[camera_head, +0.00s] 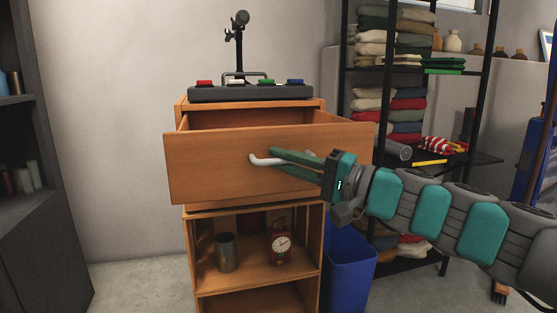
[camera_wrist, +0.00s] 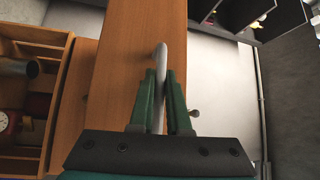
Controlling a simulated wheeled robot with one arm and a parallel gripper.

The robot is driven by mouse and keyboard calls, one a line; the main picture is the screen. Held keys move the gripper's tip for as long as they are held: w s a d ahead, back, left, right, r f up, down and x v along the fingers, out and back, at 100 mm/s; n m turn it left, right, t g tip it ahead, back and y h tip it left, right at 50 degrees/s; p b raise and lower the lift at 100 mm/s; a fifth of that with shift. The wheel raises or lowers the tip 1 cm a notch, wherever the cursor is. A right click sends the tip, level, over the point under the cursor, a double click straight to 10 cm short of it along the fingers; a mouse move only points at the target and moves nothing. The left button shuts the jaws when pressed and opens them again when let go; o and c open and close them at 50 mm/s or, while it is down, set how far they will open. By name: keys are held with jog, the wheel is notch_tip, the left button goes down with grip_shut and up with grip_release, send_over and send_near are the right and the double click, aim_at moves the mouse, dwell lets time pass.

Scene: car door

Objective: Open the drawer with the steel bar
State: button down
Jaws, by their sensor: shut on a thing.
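The wooden drawer (camera_head: 215,165) sits at the top of a small wooden cabinet (camera_head: 188,240). It is pulled well out, and part of its inside shows behind its front. The steel bar (camera_head: 262,161) is its pale, curved handle; it also shows in the wrist view (camera_wrist: 161,55). My gripper (camera_head: 272,160) reaches in from the right. In the wrist view, its green fingers (camera_wrist: 163,95) are shut around the bar. The right end of the bar is hidden by the fingers in the head view.
A grey box with coloured buttons (camera_head: 250,92) stands on the cabinet top. The open shelf below holds a metal cup (camera_head: 227,252) and a red clock (camera_head: 281,246). A blue bin (camera_head: 350,265) stands right of the cabinet, near a black rack (camera_head: 343,60) of folded cloth.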

jog(key=shift+s+d+f, duration=0.1)
jog(key=shift+s+d, duration=0.05)
jog(key=shift+s, duration=0.25)
jog(key=c, duration=0.9)
grip_release()
jog(key=v, duration=0.8)
